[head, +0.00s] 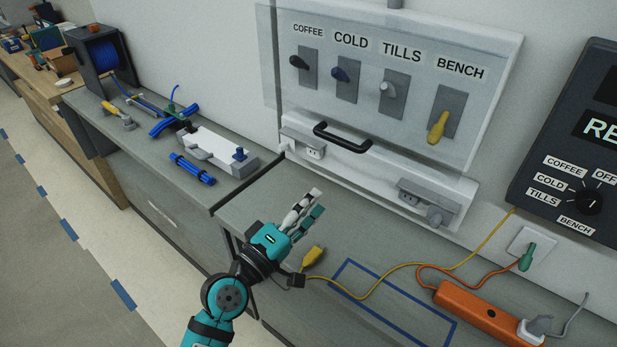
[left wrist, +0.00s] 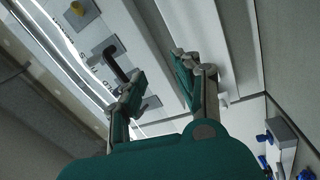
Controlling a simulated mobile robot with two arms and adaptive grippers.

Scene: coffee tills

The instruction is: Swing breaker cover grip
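The breaker panel (head: 440,152) is on the wall, with a clear cover (head: 268,50) over its front. The cover's black grip (head: 342,137) is a bar at its lower edge, which also shows in the left wrist view (left wrist: 115,63). My left gripper (head: 311,203) is over the counter, below and to the left of the grip in the head view. In the left wrist view its fingers (left wrist: 155,80) are apart with nothing between them; the grip shows beyond, near the left finger. My right gripper is not in view.
Switches labelled COFFEE, COLD, TILLS and BENCH sit behind the cover; the yellow BENCH lever (head: 438,127) points down. A yellow plug (head: 314,257) and orange power strip (head: 485,314) lie on the counter.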

